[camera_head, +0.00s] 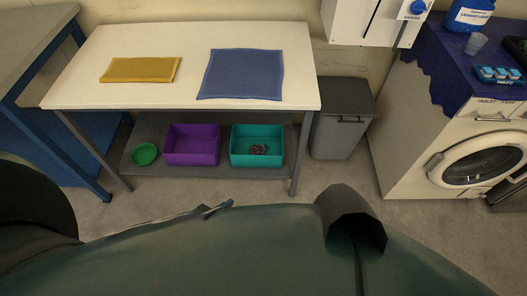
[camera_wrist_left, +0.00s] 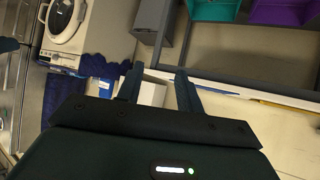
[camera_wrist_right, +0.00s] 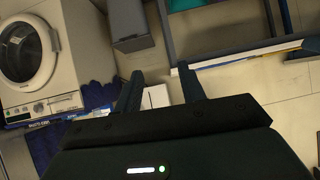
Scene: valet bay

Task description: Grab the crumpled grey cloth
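I see no crumpled grey cloth in any view. On the white table (camera_head: 140,40) lie a flat folded yellow cloth (camera_head: 141,69) on the left and a flat blue cloth (camera_head: 241,74) on the right. My left gripper (camera_wrist_left: 160,78) is open in the left wrist view, with nothing between its fingers. My right gripper (camera_wrist_right: 161,85) is open and empty in the right wrist view. Neither gripper shows in the head view.
Under the table, a shelf (camera_head: 212,171) holds a green bowl (camera_head: 145,154), a purple bin (camera_head: 191,145) and a teal bin (camera_head: 244,157) with small dark items. A grey trash bin (camera_head: 343,118) and a washing machine (camera_head: 435,150) stand right. A blue-framed bench (camera_head: 32,50) stands left.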

